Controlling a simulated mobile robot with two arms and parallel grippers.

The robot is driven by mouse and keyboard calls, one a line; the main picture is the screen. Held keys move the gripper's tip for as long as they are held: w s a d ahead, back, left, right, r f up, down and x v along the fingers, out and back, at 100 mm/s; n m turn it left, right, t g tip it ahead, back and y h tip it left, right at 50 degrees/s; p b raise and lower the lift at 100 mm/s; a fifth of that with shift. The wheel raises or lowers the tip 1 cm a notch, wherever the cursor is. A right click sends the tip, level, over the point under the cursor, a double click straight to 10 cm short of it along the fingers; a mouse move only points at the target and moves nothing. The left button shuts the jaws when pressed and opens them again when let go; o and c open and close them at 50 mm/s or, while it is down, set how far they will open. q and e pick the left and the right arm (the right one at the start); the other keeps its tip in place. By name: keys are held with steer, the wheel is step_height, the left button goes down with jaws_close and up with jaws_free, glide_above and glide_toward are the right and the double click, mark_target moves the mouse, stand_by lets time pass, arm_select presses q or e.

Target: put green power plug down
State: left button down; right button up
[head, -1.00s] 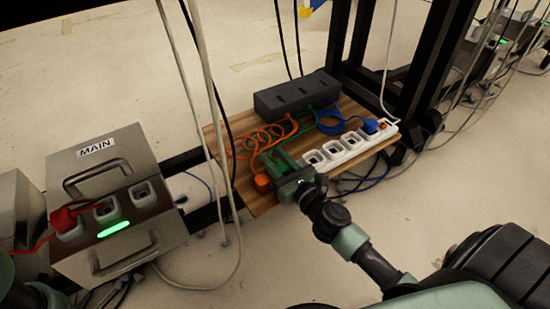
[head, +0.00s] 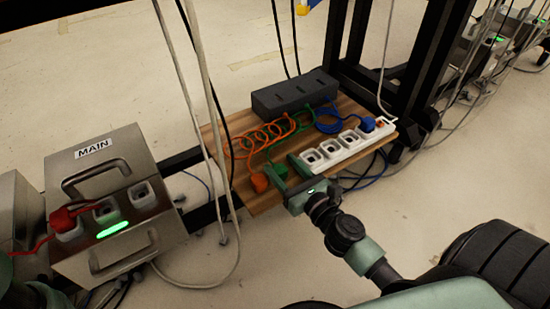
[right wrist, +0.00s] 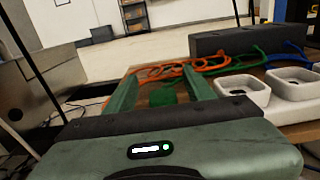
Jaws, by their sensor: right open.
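The green power plug (head: 281,171) lies on the wooden board (head: 243,207), left of the white power strip (head: 341,152), with its green cable running back. It also shows in the right wrist view (right wrist: 162,95), between the fingers and apart from both. My right gripper (head: 285,169) is open, its two green fingers either side of the plug. The right wrist view shows the same open fingers (right wrist: 160,85). An orange plug (head: 259,182) lies on the board just left of the gripper. My left gripper does not show; only part of my left arm is at the lower left edge.
A dark grey box (head: 295,94) stands at the back of the board, with orange, green and blue cables before it. A blue plug (head: 368,124) sits in the strip's far right end. The metal MAIN box (head: 110,180) holds a red plug (head: 62,219). White cables hang between.

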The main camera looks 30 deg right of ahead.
steer(key=shift+s+d, duration=0.1)
steer(key=shift+s, duration=1.3)
steer(key=shift+r, duration=0.1)
steer(key=shift+s+d, duration=0.1)
